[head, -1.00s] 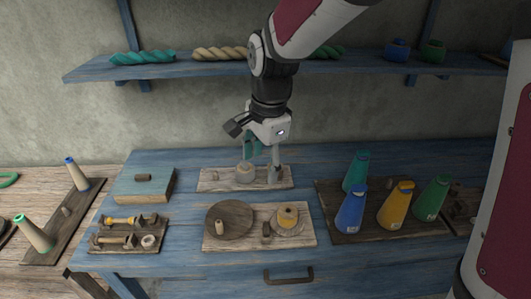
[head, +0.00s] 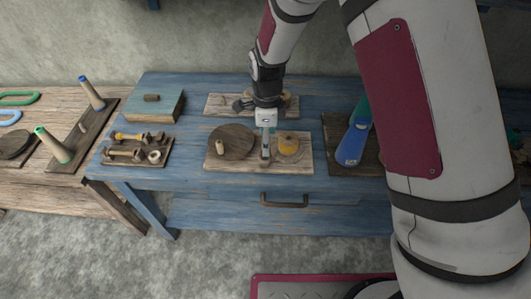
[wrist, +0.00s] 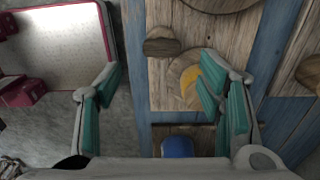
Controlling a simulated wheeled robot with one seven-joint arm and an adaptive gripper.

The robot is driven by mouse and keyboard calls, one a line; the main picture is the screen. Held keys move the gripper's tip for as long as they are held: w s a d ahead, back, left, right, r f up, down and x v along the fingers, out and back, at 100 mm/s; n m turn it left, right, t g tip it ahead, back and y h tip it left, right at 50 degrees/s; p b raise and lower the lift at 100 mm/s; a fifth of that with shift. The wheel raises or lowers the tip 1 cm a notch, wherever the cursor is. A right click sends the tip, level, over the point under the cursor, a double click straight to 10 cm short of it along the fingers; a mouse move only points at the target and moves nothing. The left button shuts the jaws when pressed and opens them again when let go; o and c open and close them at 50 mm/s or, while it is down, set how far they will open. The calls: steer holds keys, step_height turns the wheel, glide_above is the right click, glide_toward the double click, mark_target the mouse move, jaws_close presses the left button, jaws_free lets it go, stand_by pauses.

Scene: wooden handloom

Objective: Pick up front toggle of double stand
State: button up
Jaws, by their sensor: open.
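The double stand is a pale wooden board (head: 300,167) on the blue table, with a dark round disc and a yellow-topped spool on it. Its front toggle, a small dark wooden piece (head: 265,157), sits between disc and spool near the front edge, partly hidden by my gripper (head: 267,146). In the wrist view the toggle (wrist: 162,47) is a brown oval between the lines of my open fingers (wrist: 160,72), ahead of the tips. My gripper is open and empty, pointing down above the toggle. The remaining gap to it is hard to judge.
The dark disc (head: 231,138) with its peg is just left, and the yellow spool (head: 288,145) just right; it is behind the right finger in the wrist view. A tray of yellow-and-wood parts (head: 135,150) lies left.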

steer(key=shift+w+a+f+p, duration=0.15)
steer(key=shift+f+p, duration=0.1)
steer(key=shift+f, duration=1.3)
steer(key=shift+s+a+f+p, duration=0.1)
steer(key=shift+a+f+p, duration=0.1)
steer(key=shift+f, duration=1.3)
steer(key=c, duration=0.9)
steer(key=shift+w+r, duration=0.1)
steer(key=shift+r, duration=0.05)
